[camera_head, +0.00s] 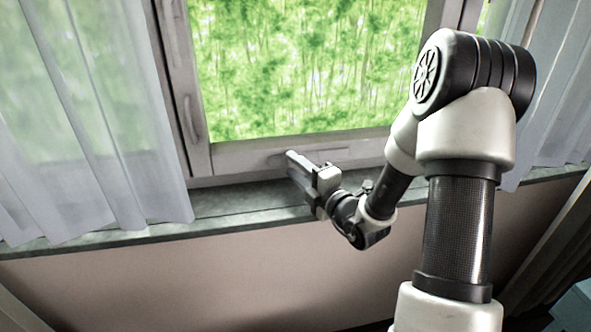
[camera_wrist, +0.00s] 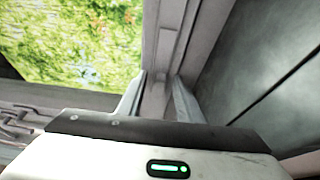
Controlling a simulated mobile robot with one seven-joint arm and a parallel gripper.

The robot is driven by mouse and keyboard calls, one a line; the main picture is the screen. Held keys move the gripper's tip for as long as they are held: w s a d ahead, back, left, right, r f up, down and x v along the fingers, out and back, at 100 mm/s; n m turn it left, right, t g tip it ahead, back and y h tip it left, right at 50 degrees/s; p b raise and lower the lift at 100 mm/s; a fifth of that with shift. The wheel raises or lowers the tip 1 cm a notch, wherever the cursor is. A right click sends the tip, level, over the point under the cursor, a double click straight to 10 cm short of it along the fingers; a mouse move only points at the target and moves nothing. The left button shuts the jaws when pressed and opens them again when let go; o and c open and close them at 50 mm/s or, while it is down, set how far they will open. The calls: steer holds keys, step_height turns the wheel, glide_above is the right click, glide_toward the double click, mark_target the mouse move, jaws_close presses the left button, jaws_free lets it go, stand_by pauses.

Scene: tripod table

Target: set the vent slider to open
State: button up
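The lower rail of the window frame carries a pale, narrow raised strip (camera_head: 335,157), which looks like the vent; its slider knob cannot be made out. My gripper (camera_head: 296,165) is at this rail, at the strip's left end in the head view. In the wrist view, my gripper (camera_wrist: 157,98) has its two pale fingers apart, with the rail (camera_wrist: 166,35) running between and beyond them. I see nothing clearly held between the fingers. Whether they touch the rail cannot be told, and the gripper body hides part of the area.
The stone sill (camera_head: 235,200) runs below the rail and looks bare. A sheer curtain (camera_head: 90,120) hangs at the left, and another curtain (camera_head: 553,90) at the right behind my arm. A window handle (camera_head: 190,120) is on the left frame post.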

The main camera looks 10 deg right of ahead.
mark_target(317, 156)
jaws_close()
steer(key=d+p, duration=0.3)
steer(key=d, duration=0.5)
steer(key=shift+r, duration=0.15)
steer(key=shift+d, duration=0.5)
jaws_free()
steer(key=p+v, duration=0.3)
steer(key=v, duration=1.4)
steer(key=shift+s, duration=0.2)
